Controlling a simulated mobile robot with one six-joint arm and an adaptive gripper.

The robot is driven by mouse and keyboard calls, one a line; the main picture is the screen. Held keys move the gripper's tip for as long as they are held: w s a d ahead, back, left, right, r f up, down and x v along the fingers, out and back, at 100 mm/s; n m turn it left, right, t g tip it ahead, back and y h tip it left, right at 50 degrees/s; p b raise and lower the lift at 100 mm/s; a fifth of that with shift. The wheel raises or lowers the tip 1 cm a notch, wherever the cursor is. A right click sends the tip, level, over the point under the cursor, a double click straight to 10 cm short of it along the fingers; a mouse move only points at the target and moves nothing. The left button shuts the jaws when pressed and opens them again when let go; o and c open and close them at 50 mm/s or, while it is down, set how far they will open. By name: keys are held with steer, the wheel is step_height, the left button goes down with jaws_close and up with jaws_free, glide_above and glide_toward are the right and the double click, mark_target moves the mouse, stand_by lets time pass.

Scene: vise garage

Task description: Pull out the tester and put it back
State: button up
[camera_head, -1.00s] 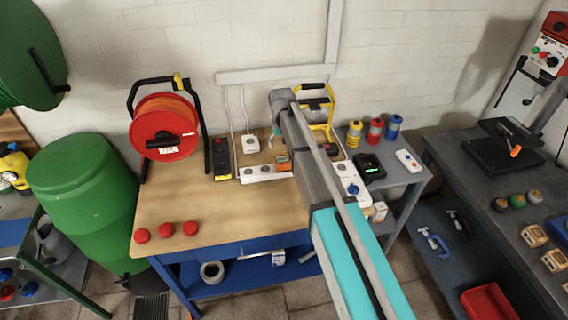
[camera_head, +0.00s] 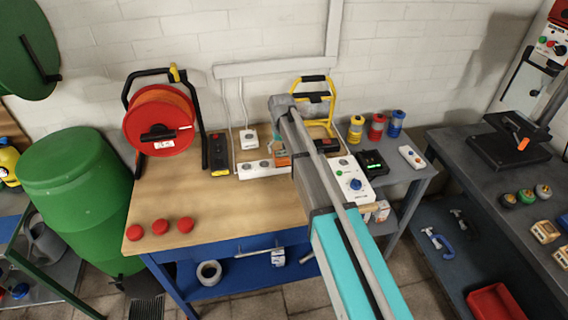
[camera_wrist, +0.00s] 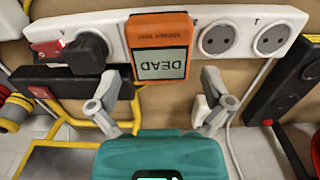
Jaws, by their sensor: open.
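The orange tester (camera_wrist: 161,50) sits in the white power strip (camera_wrist: 215,14) in the wrist view. Its display reads DEAD, upside down in the picture. In the head view the tester (camera_head: 281,158) shows small beside my arm, at the strip (camera_head: 255,171). My gripper (camera_wrist: 161,98) is open and empty. Its two fingers stand apart on either side of the tester's near end, with a gap on both sides. In the head view my arm hides most of the gripper and part of the strip.
A black plug (camera_wrist: 86,52) sits in the strip left of the tester; two sockets to the right are free. A black-and-yellow device (camera_head: 219,155) and red cable reel (camera_head: 161,122) stand left on the bench. Three red knobs (camera_head: 159,226) lie near its front edge.

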mark_target(281, 153)
steer(key=shift+f+b, duration=1.4)
steer(key=shift+f, duration=0.3)
steer(key=shift+c, duration=0.3)
steer(key=c, duration=1)
steer(key=shift+c, duration=0.2)
steer(key=shift+r, duration=0.1)
steer(key=shift+r+p, duration=0.55)
steer(key=shift+p, duration=0.1)
steer(key=shift+r+p, duration=0.55)
steer(key=shift+p, duration=0.05)
steer(key=shift+r+p, duration=1.7)
steer(key=shift+r, duration=0.05)
